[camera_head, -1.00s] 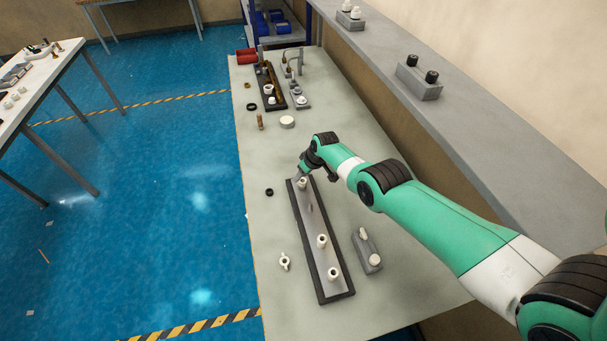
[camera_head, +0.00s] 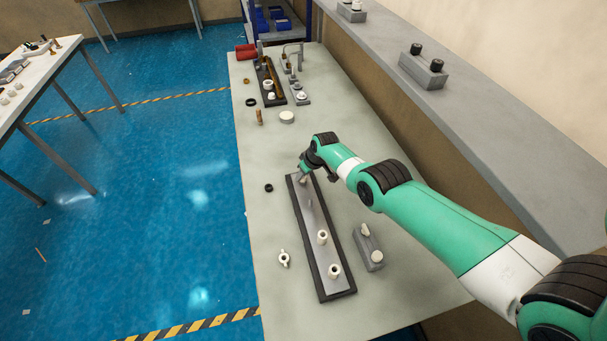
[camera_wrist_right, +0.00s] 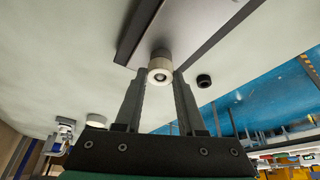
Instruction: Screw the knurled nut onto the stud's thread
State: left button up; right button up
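My right gripper (camera_head: 303,175) is low over the far end of a long dark-edged tray (camera_head: 323,280) on the bench. In the right wrist view, a pale round nut-like piece with a dark round centre (camera_wrist_right: 160,71) sits between the fingertips of the right gripper (camera_wrist_right: 161,80), with a grey cylindrical part behind it. The fingertips flank it closely; I cannot tell whether they press on it. Knurling and thread are too small to see. Two white upright pieces (camera_head: 322,237) stand on the tray's nearer half. My left gripper is out of view.
A grey block with two pale knobs (camera_head: 370,252) stands right of the tray. A white winged piece (camera_head: 284,259) and a black ring (camera_head: 269,188) lie left of it. Another loaded tray (camera_head: 279,98) is at the far end. A grey ledge (camera_head: 480,130) runs along the right.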

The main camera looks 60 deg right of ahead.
grip_shut()
jog(key=shift+a+r+m+p, duration=0.1)
jog(key=shift+m+p, duration=0.3)
jog(key=shift+m, duration=0.2)
jog(key=shift+m+h, duration=0.4)
jog(key=shift+m, duration=0.2)
jog(key=m+g, duration=0.1)
jog(key=m, duration=0.1)
jog(key=shift+m+h+b, duration=0.3)
jog(key=shift+h, duration=0.1)
jog(key=o, duration=0.6)
grip_release()
